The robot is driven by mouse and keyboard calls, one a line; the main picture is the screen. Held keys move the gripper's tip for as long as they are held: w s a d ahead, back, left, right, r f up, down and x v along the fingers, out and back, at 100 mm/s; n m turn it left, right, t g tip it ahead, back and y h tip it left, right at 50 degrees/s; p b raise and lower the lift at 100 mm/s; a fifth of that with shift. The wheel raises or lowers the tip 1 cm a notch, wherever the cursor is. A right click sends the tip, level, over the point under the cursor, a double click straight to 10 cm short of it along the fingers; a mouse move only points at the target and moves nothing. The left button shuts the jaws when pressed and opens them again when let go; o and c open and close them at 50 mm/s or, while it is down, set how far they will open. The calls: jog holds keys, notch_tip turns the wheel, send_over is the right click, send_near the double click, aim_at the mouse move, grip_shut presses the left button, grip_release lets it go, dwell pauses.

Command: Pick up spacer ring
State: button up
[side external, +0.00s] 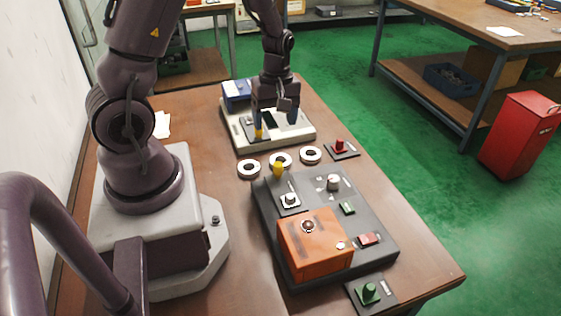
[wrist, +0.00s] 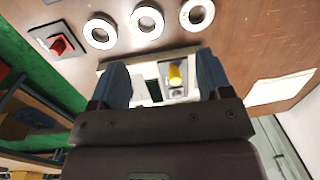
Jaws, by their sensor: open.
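Three pale rings with dark centres lie flat in a row on the brown table: a left ring (side external: 241,170), a middle ring (side external: 288,158) and a right ring (side external: 303,154). They also show along the top of the wrist view, as one ring (wrist: 89,31), another ring (wrist: 136,16) and a third ring (wrist: 184,14). I cannot tell which one is the spacer ring. My gripper (side external: 275,116) is open and empty above the light tray, behind the rings and apart from them. Its two fingers (wrist: 163,72) show wide apart in the wrist view.
A dark panel (side external: 330,222) with an orange box (side external: 313,254) and a yellow knob (side external: 278,169) stands in front of the rings. A red button (side external: 340,145) sits right of them.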

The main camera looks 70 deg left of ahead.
jog(key=w+n, duration=0.1)
jog(key=n, duration=0.1)
send_over(281, 156)
jog(key=d, duration=0.1)
jog(key=shift+t, duration=0.3)
jog(key=f, duration=0.5)
jog(key=s+f, duration=0.1)
jog(key=f, duration=0.1)
jog(key=shift+d+f, duration=0.15)
jog(key=shift+d, duration=0.05)
jog(key=shift+w+f, duration=0.2)
jog(key=shift+f, duration=2.5)
jog(key=c, duration=0.8)
